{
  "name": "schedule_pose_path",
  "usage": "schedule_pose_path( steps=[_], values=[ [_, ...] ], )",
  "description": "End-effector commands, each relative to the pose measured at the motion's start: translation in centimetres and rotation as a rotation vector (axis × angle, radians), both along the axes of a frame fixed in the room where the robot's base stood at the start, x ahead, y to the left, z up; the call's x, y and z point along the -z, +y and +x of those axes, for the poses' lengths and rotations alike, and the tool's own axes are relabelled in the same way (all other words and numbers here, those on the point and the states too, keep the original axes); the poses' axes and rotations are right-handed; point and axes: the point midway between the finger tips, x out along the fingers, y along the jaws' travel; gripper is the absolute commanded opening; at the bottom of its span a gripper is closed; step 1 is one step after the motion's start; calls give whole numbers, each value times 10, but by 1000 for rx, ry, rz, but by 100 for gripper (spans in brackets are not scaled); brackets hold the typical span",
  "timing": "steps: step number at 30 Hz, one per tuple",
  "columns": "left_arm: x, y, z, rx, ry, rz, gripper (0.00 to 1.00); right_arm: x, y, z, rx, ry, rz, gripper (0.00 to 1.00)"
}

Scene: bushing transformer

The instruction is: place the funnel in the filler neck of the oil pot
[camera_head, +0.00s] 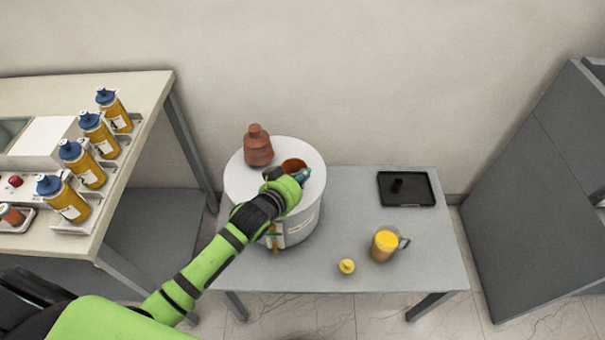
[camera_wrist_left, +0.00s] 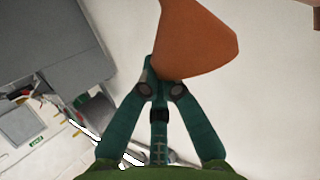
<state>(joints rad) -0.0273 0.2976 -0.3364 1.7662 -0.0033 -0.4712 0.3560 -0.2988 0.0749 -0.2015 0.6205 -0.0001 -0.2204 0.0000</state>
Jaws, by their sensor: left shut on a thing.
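The oil pot (camera_head: 240,184) is a white drum standing on the grey table. A brown ribbed bushing (camera_head: 258,148) stands upright on the rear left of its lid. My left gripper (camera_head: 302,176) is over the lid's right part, shut on the orange-brown funnel (camera_head: 294,164). In the left wrist view the funnel (camera_wrist_left: 203,38) sticks out from between the teal fingers (camera_wrist_left: 160,74), its wide end away from them. A dark piece shows on the lid just left of the gripper. The filler neck cannot be made out, and whether the funnel touches the lid is unclear. My right gripper is out of view.
On the grey table (camera_head: 350,205) are a yellow jug (camera_head: 384,246), a small yellow item (camera_head: 347,266) and a black tray (camera_head: 418,190) holding a dark piece. A bench (camera_head: 140,90) with several blue-capped bottles is left. A grey cabinet (camera_head: 545,190) is right.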

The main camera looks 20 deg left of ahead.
Motion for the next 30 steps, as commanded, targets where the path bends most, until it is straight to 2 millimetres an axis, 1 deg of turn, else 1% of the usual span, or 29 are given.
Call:
schedule_pose_path(
  steps=[7,8,9,10,19,22,26,30],
  values=[
    [4,0,0,0,0,0,0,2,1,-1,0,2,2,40],
    [4,0,0,0,-1,0,9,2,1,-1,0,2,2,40],
    [3,0,0,0,-1,0,25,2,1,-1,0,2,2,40],
    [3,0,0,0,0,0,29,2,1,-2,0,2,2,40],
    [3,0,0,0,0,1,29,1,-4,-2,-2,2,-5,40],
    [-3,0,0,0,0,1,29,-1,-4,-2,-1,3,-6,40],
    [-5,4,-15,0,0,1,29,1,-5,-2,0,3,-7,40],
    [-15,9,-39,1,1,1,29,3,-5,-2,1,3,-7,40]
  ],
)
